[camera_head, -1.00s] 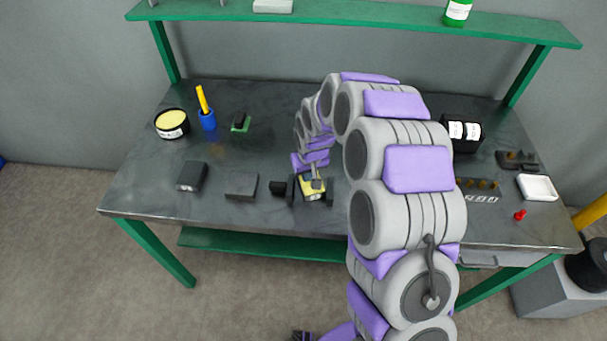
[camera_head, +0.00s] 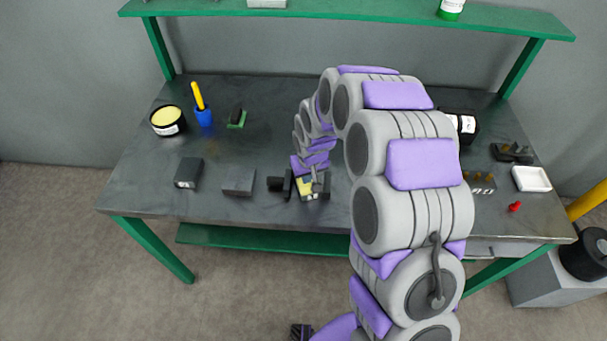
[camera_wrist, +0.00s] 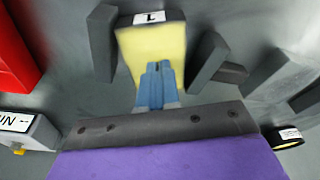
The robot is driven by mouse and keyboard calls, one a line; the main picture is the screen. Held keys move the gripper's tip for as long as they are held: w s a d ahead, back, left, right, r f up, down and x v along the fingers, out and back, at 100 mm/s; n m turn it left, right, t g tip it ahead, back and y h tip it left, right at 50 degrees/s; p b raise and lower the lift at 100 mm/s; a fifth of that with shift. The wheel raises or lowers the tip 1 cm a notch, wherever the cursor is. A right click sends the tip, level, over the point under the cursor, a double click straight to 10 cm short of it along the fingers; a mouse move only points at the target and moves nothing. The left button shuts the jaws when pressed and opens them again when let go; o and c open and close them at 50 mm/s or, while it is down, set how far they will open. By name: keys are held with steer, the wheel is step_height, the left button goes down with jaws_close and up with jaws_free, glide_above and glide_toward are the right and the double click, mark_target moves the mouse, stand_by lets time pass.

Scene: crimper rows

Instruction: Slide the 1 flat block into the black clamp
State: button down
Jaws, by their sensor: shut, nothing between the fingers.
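The flat yellow block (camera_wrist: 150,48) carries a white label with a "1" at its far end in the wrist view. It lies between the dark upright jaws of the black clamp (camera_wrist: 103,42), with a visible gap to the right jaw. In the head view the clamp (camera_head: 287,186) is near the table's front edge, and the block (camera_head: 304,187) shows partly behind my arm. My gripper (camera_wrist: 157,68) is shut and empty; its blue fingertips appear over the block's near part. Whether they touch it I cannot tell.
Two dark grey blocks (camera_head: 188,173) and (camera_head: 238,182) stand left of the clamp. A blue cup (camera_head: 204,117), a round yellow-topped tin (camera_head: 167,120) and a green-based item (camera_head: 236,118) are farther back. A white tray (camera_head: 531,179) is at right. The table's middle left is clear.

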steer(key=shift+s+d+g+p, duration=0.4)
steer(key=shift+s+d+p, duration=0.2)
steer(key=shift+s+p, duration=0.15)
steer(key=s+d, duration=0.1)
steer(key=s, duration=0.2)
steer(key=s+d+p, duration=0.1)
steer(key=s, duration=0.2)
steer(key=s+d, duration=0.1)
steer(key=s, duration=0.3)
steer(key=shift+d+r, duration=0.3)
steer(key=shift+d, duration=0.05)
steer(key=shift+d+r, duration=0.15)
steer(key=shift+r, duration=0.1)
steer(key=s+d+r+m+g+h, duration=0.1)
steer(key=s+d+r+m, duration=0.1)
steer(key=s+d+r, duration=0.45)
steer(key=s+d+r+m+g, duration=0.1)
steer(key=s+d+r, duration=0.2)
steer(key=s+r, duration=0.65)
steer(key=s+r+m+g, duration=0.1)
steer(key=s+r, duration=0.5)
steer(key=s, duration=0.3)
steer(key=shift+d+r+m, duration=0.15)
steer(key=shift+d+m, duration=0.15)
steer(key=shift+d, duration=0.15)
